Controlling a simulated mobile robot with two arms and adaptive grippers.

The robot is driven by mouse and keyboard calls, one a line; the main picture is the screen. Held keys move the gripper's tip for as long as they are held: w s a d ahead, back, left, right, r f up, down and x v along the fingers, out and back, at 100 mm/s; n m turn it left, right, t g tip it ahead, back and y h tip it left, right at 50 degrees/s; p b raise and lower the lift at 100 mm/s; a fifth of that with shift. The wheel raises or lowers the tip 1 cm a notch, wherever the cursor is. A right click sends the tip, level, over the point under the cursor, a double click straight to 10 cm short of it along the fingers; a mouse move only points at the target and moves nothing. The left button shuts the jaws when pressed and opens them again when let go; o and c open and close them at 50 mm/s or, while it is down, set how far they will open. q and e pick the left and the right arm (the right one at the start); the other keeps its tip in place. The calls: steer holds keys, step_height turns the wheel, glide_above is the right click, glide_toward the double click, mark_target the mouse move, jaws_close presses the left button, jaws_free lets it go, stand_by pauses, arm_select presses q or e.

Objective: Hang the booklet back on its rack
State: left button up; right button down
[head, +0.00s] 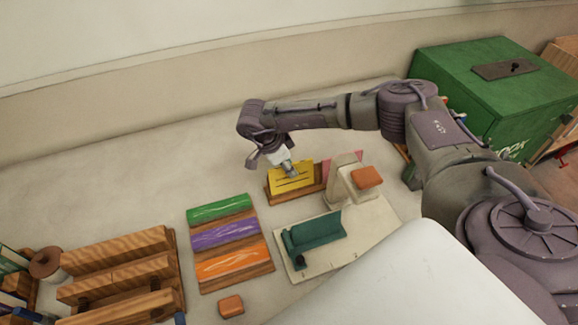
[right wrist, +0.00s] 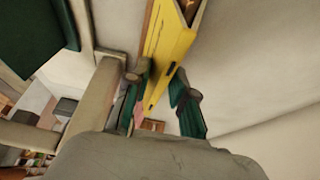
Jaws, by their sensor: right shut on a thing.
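My right gripper (head: 288,168) reaches down over the table and is shut on a yellow booklet (head: 296,180) with dark lines on its face. In the right wrist view the yellow booklet (right wrist: 166,45) runs between the two green-padded fingers of the gripper (right wrist: 160,98). In the head view the booklet stands at a wooden holder (head: 312,189); I cannot tell whether it rests in it. A stepped wooden rack (head: 228,216) holds green, purple and orange booklets. A wooden slatted rack (head: 122,264) stands farther left with its slats bare. My left gripper is out of view.
A pale machine with a teal block (head: 314,239) and an orange-topped post (head: 365,178) stands just right of the stepped rack. An orange block (head: 231,306) lies in front. A green box (head: 455,85) stands back right.

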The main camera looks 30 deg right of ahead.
steer(key=shift+f+b, duration=0.85)
steer(key=shift+f, duration=0.15)
stand_by(1.0)
steer(key=c, duration=0.9)
jaws_free()
steer(key=shift+r, duration=0.15)
steer(key=shift+r+p, duration=3.15)
steer(key=shift+r, duration=1.25)
steer(key=shift+f, duration=0.1)
